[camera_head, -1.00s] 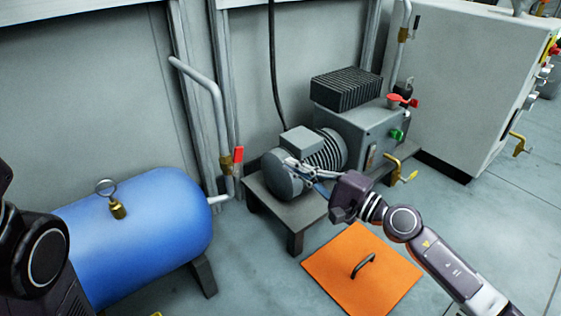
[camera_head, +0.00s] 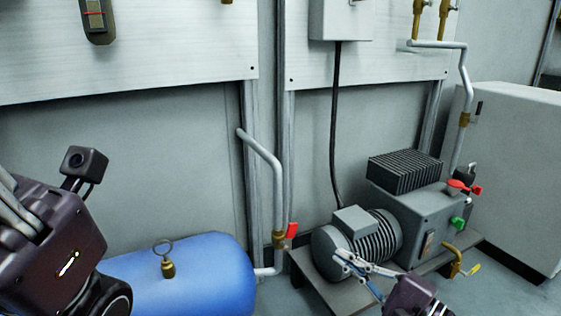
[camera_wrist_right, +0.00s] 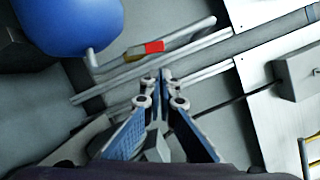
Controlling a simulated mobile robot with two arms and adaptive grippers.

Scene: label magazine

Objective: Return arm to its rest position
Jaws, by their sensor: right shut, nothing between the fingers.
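My right gripper (camera_head: 342,258) is at the lower right of the head view, in front of the grey motor (camera_head: 384,238) in that picture. Its fingers are together with nothing between them. In the right wrist view the two blue-sided fingers (camera_wrist_right: 156,82) meet at their tips, clear of any object. My left arm fills the lower left of the head view, with its dark wrist and small camera showing. Grey finger parts of my left gripper (camera_head: 18,212) show at the left edge, but their tips are not clear.
A blue tank (camera_head: 195,283) with a brass ring fitting lies at the lower middle. A pipe with a red-handled valve (camera_head: 291,230) rises beside it. The grey pump (camera_head: 425,220) stands on a low stand. A pale cabinet (camera_head: 520,170) is at the right. White panels line the wall.

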